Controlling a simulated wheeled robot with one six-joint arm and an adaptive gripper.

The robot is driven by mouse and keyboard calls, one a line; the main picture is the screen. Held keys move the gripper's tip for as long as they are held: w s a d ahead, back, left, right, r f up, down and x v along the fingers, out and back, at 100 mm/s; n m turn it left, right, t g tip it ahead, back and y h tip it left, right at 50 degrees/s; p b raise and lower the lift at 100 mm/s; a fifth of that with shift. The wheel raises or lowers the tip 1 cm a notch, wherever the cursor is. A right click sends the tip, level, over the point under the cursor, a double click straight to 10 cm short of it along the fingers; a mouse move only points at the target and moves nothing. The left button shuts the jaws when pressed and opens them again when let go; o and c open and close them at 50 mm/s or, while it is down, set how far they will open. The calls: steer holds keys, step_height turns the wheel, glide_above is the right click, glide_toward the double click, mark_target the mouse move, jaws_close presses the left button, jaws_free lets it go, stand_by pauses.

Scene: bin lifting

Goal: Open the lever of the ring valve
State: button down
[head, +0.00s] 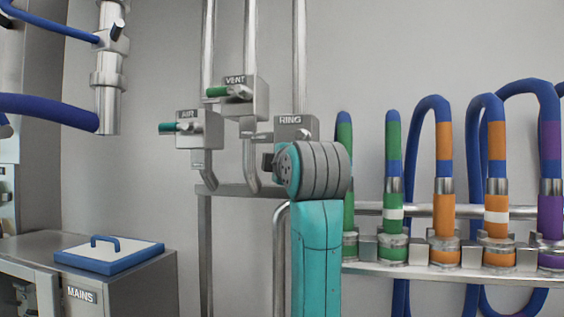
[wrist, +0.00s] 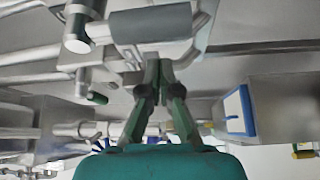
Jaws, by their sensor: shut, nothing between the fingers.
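The ring valve (head: 296,124) is a grey box labelled RING on a vertical pipe, just above and behind my wrist in the head view. A short metal piece sticks out at its left side. Its lever grip is hidden there, probably behind my arm. In the wrist view, my gripper (wrist: 159,66) has its two dark green fingers together at the tips, with nothing between them. The fingertips lie just below a grey block (wrist: 150,28) in the picture. I cannot tell whether they touch it or whether it belongs to the ring valve.
The AIR valve (head: 199,128) and VENT valve (head: 246,104) stand left of the ring valve, with green lever grips pointing left. A hose rack (head: 400,273) with coloured hoses stands at right. A MAINS cabinet (head: 82,297) with a blue-edged lid (head: 109,254) is at lower left.

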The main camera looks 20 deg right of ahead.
steer(key=s+a, duration=0.2)
steer(key=s, duration=0.8)
steer(key=w+f+m, duration=0.1)
steer(key=w+f, duration=0.2)
steer(key=f, duration=1)
steer(key=w+f+m, duration=0.2)
steer(key=w+f, duration=0.1)
steer(key=f, duration=0.9)
steer(key=s+f+m+g+y, duration=0.15)
steer(key=s+f, duration=0.25)
steer(key=f, duration=0.8)
steer(key=s+f+m, duration=0.2)
steer(key=s+f, duration=0.3)
steer(key=f, duration=0.7)
steer(key=s+f+m+g, duration=0.1)
steer(key=s+f+m, duration=0.3)
steer(key=s+f, duration=1.4)
steer(key=s+r+m+g, duration=0.1)
steer(key=s+m, duration=0.4)
steer(key=s, duration=2.1)
steer(key=shift+a+r, duration=0.4)
steer(key=shift+r, duration=0.25)
